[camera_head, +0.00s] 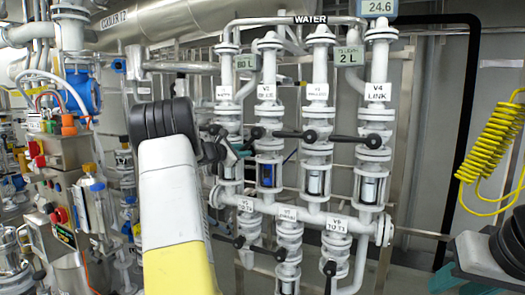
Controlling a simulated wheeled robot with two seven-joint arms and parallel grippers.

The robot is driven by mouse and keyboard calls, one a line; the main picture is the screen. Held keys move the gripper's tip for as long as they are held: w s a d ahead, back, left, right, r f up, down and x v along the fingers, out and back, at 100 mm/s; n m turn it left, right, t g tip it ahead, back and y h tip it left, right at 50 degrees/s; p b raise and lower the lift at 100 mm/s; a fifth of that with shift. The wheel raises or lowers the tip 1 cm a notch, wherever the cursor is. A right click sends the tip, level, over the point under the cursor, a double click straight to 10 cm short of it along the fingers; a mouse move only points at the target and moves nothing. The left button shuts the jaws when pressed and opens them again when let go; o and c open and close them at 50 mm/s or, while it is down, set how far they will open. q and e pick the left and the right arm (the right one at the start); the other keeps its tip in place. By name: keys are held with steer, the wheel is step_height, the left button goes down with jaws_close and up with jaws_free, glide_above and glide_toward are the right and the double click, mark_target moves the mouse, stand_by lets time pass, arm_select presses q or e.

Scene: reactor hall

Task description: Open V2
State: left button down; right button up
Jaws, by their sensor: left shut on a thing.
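The V2 valve is in the second column of the white pipe rack, under its label (267,91). Its black lever (249,143) runs from the knob down to the left. My left gripper (234,150) is at the outer end of this lever and appears shut on it. My own white and black left arm hides part of the V1 column and the fingers are small and partly hidden.
The V3 lever (289,134) and V4 lever (345,138) stick out leftward beside V2. Lower valves have black handles, one under V6 (330,268). A yellow coiled hose (490,140) hangs at the right. A panel with red buttons (58,180) stands at the left.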

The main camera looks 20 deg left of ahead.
arm_select(q)
steer(key=shift+f, duration=0.25)
steer(key=c, duration=1.3)
jaws_free()
steer(key=shift+r, duration=0.1)
steer(key=shift+r, duration=0.1)
steer(key=f+v, duration=0.1)
steer(key=v, duration=0.6)
steer(key=shift+s+r, duration=0.4)
steer(key=shift+r, duration=0.15)
steer(key=shift+a, duration=0.1)
